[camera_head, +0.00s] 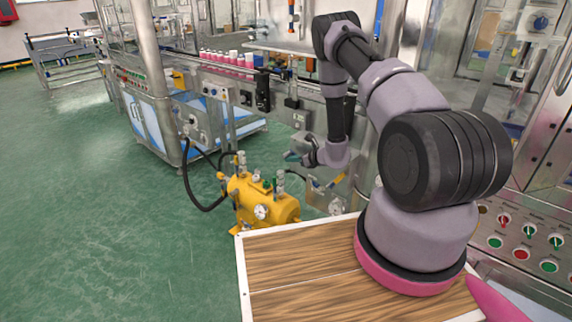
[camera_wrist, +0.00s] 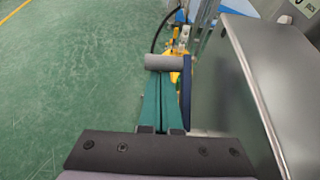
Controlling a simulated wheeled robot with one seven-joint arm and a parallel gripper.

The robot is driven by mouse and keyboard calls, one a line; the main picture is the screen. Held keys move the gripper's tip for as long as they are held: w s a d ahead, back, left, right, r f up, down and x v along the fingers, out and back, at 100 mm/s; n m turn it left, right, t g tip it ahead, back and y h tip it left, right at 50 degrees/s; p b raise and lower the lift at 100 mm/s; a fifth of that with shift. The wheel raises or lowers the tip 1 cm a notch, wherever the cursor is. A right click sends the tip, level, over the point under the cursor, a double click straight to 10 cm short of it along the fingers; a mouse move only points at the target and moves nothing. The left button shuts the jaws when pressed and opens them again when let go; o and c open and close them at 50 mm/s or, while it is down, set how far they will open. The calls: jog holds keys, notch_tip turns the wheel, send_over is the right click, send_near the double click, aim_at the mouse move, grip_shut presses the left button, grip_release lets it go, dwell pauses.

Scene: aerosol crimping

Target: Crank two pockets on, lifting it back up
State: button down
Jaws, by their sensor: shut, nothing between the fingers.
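My gripper (camera_wrist: 163,76) is shut, its two teal fingers pressed together with nothing between them. In the wrist view a grey cylindrical handle (camera_wrist: 165,62) lies crosswise at the fingertips. A dark blue bar (camera_wrist: 186,92) runs from its right end along the right of the fingers; together they look like the crank. I cannot tell whether the fingertips touch the handle. In the head view my gripper (camera_head: 296,155) is small, beside the machine front and above the yellow tank. The crank is not clear there, and the pockets cannot be made out.
The yellow tank (camera_head: 265,203) with gauges and a black hose stands on the floor below my gripper. A steel cabinet (camera_wrist: 262,80) is close on the right in the wrist view. Pink-and-white cans (camera_head: 228,60) line the conveyor behind. Green floor (camera_head: 90,200) is open at left.

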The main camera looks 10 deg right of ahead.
jog(key=shift+s+d+r, duration=0.15)
jog(key=shift+r, duration=0.2)
dwell(1.3)
